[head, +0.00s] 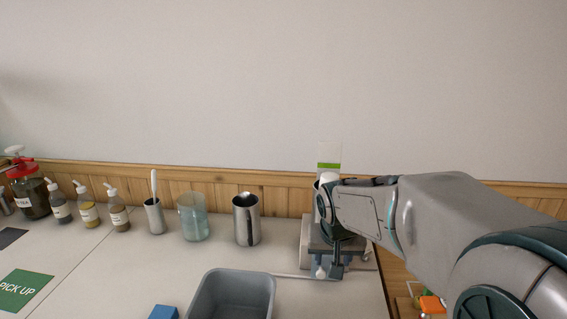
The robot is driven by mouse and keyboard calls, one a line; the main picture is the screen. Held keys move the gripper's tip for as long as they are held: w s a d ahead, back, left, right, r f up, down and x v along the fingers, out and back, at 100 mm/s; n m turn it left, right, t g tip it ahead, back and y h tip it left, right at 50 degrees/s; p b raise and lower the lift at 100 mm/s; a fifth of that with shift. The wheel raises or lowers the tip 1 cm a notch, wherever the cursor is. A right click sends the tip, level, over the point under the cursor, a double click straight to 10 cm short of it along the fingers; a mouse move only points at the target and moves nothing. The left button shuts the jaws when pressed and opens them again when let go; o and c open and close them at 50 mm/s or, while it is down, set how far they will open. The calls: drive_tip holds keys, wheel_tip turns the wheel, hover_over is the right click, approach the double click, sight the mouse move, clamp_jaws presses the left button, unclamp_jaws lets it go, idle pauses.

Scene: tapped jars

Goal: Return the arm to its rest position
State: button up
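My arm reaches in from the right edge, and its wrist is in front of a grey and white device (305,246) at the right end of the table. My gripper (331,268) points down in front of this device. Its fingers are small and overlap the device, so I cannot tell whether they are apart or holding something. The arm and wrist hide much of the device.
A grey bin (232,275) stands at the front middle, with a blue block (163,312) beside it. A steel pitcher (246,220), glass jar (193,218) and steel cup (154,217) stand behind. Several pump bottles (88,207) and a red-lidded jar (31,195) stand left.

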drive_tip(key=s+d+f+n+g, duration=0.1)
drive_tip(key=s, duration=1.7)
drive_tip(key=shift+s+d+f+n+y, duration=0.2)
drive_tip(key=shift+s+d+n+y, duration=0.1)
drive_tip(key=shift+d+y, duration=0.1)
idle(0.5)
